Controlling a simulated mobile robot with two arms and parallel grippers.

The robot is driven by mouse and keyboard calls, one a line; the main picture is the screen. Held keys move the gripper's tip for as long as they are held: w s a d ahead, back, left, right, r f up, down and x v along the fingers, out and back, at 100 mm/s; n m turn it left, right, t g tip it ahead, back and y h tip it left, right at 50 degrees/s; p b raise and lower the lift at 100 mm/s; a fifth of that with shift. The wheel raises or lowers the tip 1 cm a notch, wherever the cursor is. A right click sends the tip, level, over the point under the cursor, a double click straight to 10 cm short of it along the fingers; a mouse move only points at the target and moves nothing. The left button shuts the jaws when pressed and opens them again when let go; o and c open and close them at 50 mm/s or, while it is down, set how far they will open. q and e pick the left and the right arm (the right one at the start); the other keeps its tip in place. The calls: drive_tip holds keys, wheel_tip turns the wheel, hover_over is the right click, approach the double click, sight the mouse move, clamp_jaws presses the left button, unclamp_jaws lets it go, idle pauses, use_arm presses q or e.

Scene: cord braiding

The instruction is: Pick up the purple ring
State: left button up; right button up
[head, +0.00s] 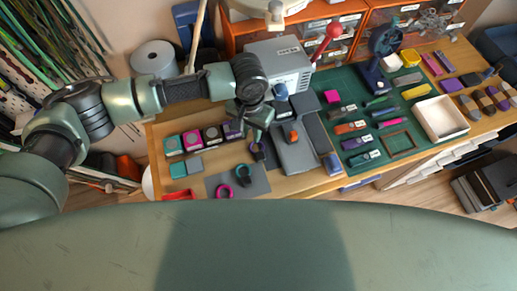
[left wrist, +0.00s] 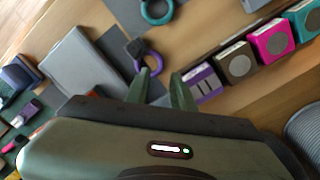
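The purple ring (head: 256,152) lies on the wooden tabletop, partly hidden below my left gripper in the head view. In the left wrist view the purple ring (left wrist: 157,63) shows just beyond the fingertips, with a small dark block (left wrist: 137,48) against it. My left gripper (head: 254,127) is above the ring and points down. In the left wrist view the left gripper (left wrist: 161,73) has its two fingers apart, with nothing seen held between them. The near part of the ring is close to the left-hand finger; whether they touch I cannot tell. My right gripper is not in view.
A teal ring (head: 243,174) and a magenta ring (head: 224,191) lie nearby at the front. A grey slab (head: 294,156) is to the right. A row of coloured blocks (head: 192,140) stands to the left. A green mat (head: 345,95) with small items and a white tray (head: 441,119) are farther right.

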sight(252, 144)
use_arm(q)
drive_tip(key=shift+f, duration=2.7)
clamp_jaws()
